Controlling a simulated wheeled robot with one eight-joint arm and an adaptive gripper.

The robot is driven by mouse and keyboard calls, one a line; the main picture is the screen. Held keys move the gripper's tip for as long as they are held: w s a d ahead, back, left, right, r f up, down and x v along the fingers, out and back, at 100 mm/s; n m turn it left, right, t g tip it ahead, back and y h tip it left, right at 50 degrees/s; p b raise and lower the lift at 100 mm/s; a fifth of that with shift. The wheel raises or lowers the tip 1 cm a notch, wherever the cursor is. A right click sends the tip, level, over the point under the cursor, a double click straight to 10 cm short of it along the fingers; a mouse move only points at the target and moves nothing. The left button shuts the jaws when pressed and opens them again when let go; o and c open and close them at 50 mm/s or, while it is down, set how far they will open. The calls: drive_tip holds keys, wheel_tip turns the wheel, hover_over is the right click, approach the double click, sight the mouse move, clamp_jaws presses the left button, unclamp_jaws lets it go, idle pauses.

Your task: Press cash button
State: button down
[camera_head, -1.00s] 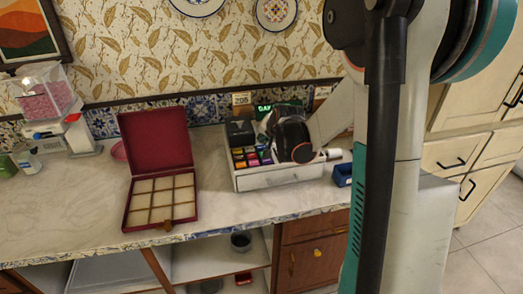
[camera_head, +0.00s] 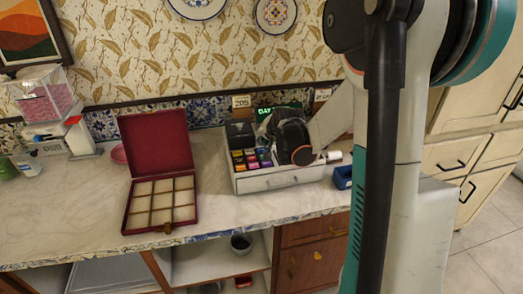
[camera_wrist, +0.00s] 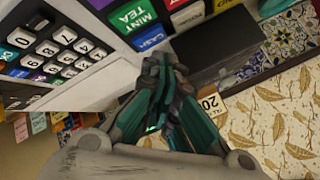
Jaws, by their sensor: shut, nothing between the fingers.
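The cash register (camera_head: 281,180) stands on the counter with a block of coloured keys (camera_head: 250,158). In the wrist view the cash button (camera_wrist: 149,37) is a blue key labelled CASH, beside a green MINT TEA key (camera_wrist: 133,17). My gripper (camera_wrist: 160,62) is shut and empty. Its fingertips appear just below the cash button in the picture; I cannot tell whether they touch it. In the head view, my dark wrist covers the right part of the register and hides the fingertips.
White number keys (camera_wrist: 56,45) lie left of the coloured keys. A black block (camera_wrist: 215,45) stands close to the fingertips. An open red box (camera_head: 160,205) sits left of the register, and a blue container (camera_head: 343,177) sits right. The counter's front left is clear.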

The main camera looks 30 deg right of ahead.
drive_tip(key=shift+f, duration=0.2)
drive_tip(key=shift+f+b, duration=0.25)
drive_tip(key=shift+b, duration=0.15)
drive_tip(key=shift+f+b, duration=0.3)
drive_tip(key=shift+f, duration=0.05)
idle(0.6)
drive_tip(key=shift+r, duration=0.1)
drive_tip(key=shift+r+p, duration=0.55)
drive_tip(key=shift+r, duration=0.2)
drive_tip(key=shift+r+p, duration=1.75)
drive_tip(key=shift+r, duration=0.7)
